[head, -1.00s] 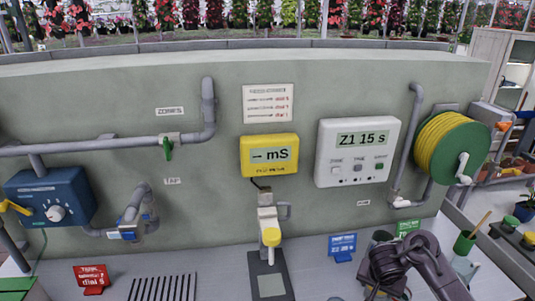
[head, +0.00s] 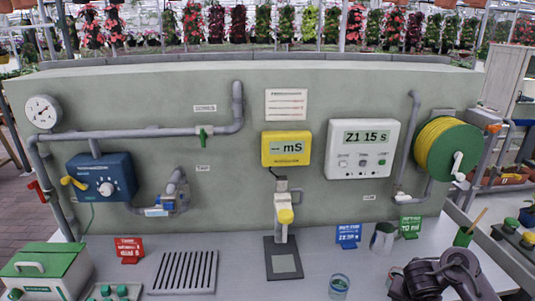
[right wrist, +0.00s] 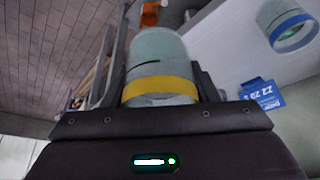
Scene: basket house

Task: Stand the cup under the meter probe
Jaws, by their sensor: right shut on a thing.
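A clear cup with a yellow band (right wrist: 160,90) is between the jaws of my right gripper (right wrist: 160,100), which is shut on it in the right wrist view. In the head view my right arm's dark end (head: 440,278) is at the lower right, and it hides the held cup. The meter probe (head: 284,210), a white holder with a yellow part, hangs on the wall under the yellow mS meter (head: 286,149). Below it lies a dark pad with a pale square (head: 284,263), which is bare. My left gripper is not in view.
Another cup, with a blue band (head: 339,287), stands at the counter's front, right of the pad; it also shows in the right wrist view (right wrist: 290,28). A grey can (head: 383,238) and blue sign (head: 348,235) stand behind. A slotted drain (head: 185,272) lies left of the pad.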

